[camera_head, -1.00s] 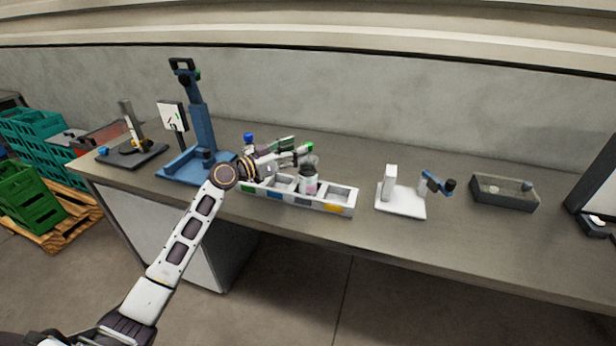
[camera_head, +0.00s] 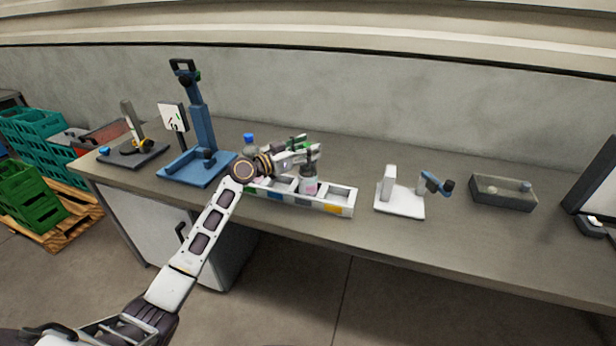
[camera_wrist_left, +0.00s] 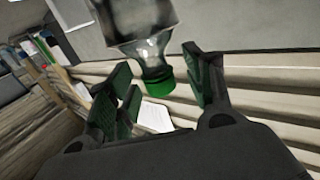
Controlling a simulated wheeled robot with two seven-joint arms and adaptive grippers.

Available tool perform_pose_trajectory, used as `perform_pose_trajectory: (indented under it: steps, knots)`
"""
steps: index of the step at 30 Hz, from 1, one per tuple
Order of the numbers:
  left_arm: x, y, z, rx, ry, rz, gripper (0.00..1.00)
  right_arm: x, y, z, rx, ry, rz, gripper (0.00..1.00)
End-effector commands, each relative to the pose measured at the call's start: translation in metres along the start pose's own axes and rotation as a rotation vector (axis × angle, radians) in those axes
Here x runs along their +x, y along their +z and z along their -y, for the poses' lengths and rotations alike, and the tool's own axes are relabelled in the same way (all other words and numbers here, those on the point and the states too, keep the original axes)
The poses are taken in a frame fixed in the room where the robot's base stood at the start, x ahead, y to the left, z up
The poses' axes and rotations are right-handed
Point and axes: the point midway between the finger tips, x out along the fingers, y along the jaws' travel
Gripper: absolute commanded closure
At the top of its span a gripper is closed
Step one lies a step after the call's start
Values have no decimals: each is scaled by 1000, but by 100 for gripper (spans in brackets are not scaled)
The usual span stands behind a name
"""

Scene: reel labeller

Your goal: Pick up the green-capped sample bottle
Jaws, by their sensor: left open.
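The green-capped sample bottle (camera_head: 310,187) stands in a compartment of the white divided tray (camera_head: 346,211). Its clear body shows a pinkish label, and its top is partly hidden by my gripper. My left gripper (camera_head: 306,148) is at the bottle's neck and cap, coming from the left. In the left wrist view, the bottle (camera_wrist_left: 142,22) with its green cap (camera_wrist_left: 160,84) lies between the two spread green-padded fingers of my left gripper (camera_wrist_left: 158,62). Gaps show beside the cap. My right gripper is not in view.
A blue-capped bottle (camera_head: 248,142) stands behind my left wrist. A blue stand (camera_head: 203,130) rises on the left. A white device (camera_head: 400,203) and a grey bin (camera_head: 503,195) stand to the right. The bench front between them is clear.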

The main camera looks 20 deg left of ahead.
Motion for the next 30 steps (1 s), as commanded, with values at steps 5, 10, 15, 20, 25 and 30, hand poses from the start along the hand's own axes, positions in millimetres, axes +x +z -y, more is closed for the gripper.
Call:
perform_pose_trajectory:
  steps: [5,10,15,20,25,30]
  knots:
    - [6,0,0,0,0,1,48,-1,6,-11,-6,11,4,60]
    - [6,1,0,0,0,1,48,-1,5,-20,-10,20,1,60]
    - [6,0,0,0,0,1,48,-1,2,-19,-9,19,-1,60]
    - [6,0,0,0,0,1,57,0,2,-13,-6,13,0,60]
    - [6,0,0,0,0,1,79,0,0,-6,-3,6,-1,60]
    - [6,0,0,0,0,1,100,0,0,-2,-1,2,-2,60]
